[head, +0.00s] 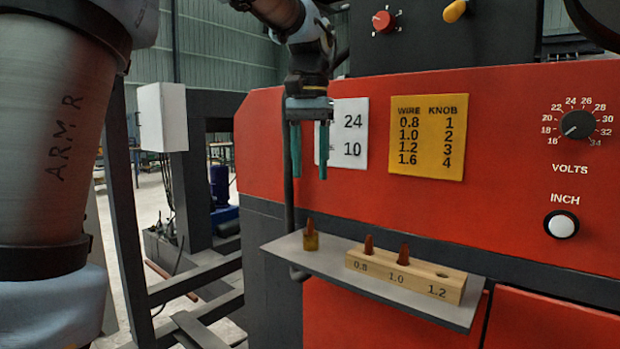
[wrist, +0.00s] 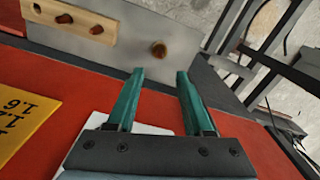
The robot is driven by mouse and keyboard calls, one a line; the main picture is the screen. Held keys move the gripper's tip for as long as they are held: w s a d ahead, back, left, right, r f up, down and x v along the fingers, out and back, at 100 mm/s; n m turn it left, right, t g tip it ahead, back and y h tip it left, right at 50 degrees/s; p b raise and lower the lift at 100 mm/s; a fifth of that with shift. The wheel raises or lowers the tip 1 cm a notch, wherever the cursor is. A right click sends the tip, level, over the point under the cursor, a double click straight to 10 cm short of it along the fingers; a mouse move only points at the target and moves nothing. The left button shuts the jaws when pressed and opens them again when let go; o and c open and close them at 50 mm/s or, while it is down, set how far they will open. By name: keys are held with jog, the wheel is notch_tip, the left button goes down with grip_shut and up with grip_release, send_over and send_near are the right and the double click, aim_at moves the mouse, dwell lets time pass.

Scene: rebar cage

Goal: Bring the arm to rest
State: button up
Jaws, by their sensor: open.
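My gripper (head: 309,152) hangs pointing down in front of the red machine panel, above the left part of the grey shelf. Its two green fingers are apart with nothing between them. In the wrist view my gripper (wrist: 158,75) is also open and empty. Below it, apart from the fingers, a small brass and copper tip (head: 311,237) stands upright on the shelf (head: 290,252). The tip also shows in the wrist view (wrist: 159,49), beyond the fingertips. My arm reaches in from the upper left of the head view.
A wooden block (head: 405,276) marked 0.8, 1.0 and 1.2 sits on the shelf; copper tips stand at 0.8 and 1.0, and the 1.2 hole is empty. The red panel carries a volts knob (head: 577,125), a white inch button (head: 561,225) and a yellow chart (head: 426,138).

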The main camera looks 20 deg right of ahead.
dwell(0.4)
jog(key=w+a+f+n, duration=0.4)
jog(key=a+f, duration=1.1)
jog(key=s+a+f+n, duration=0.2)
jog(key=s+a+f, duration=0.2)
jog(key=a+f, duration=0.2)
jog(key=s+a+f+n+t, duration=0.1)
jog(key=s+a+f+n, duration=0.1)
jog(key=a+f, duration=0.3)
jog(key=s+a, duration=0.1)
jog(key=a, duration=0.3)
jog(key=shift+s+f+t, duration=0.3)
jog(key=shift+s+f, duration=0.1)
